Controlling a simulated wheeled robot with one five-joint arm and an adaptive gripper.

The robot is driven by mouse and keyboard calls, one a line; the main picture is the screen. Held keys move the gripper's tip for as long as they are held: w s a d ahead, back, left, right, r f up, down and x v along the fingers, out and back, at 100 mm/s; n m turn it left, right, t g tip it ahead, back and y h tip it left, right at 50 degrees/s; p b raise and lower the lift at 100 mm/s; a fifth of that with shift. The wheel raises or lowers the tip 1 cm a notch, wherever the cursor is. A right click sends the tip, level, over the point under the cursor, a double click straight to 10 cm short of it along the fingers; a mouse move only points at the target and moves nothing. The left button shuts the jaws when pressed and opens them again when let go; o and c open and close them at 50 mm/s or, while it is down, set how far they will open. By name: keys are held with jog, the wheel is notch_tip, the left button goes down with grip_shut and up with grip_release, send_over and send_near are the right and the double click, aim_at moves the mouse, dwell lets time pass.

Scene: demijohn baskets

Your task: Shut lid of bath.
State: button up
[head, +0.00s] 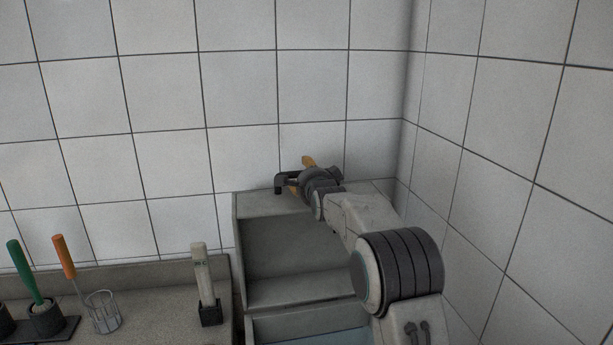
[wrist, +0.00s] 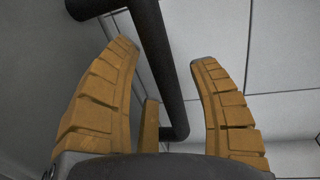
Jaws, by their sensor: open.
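The bath (head: 305,318) is a grey tub with bluish liquid showing at the bottom of the head view. Its grey lid (head: 290,245) stands raised at the back, near the tiled wall. A dark bar handle (head: 279,184) sits at the lid's top edge; it also shows large in the wrist view (wrist: 158,45). My gripper (head: 300,176) is at the handle, with its yellow fingers apart. In the wrist view, the handle bar passes between the open fingers (wrist: 162,56), with gaps visible on both sides. I cannot tell whether any finger touches it.
A stone counter (head: 160,290) lies to the left. It carries a green-handled brush (head: 27,270), an orange-handled tool (head: 63,255), a wire basket (head: 103,312) and a pale upright tool in a black holder (head: 205,275). Tiled walls close off the back and right.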

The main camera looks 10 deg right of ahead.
jog(key=shift+o, duration=0.2)
grip_shut()
dwell(0.3)
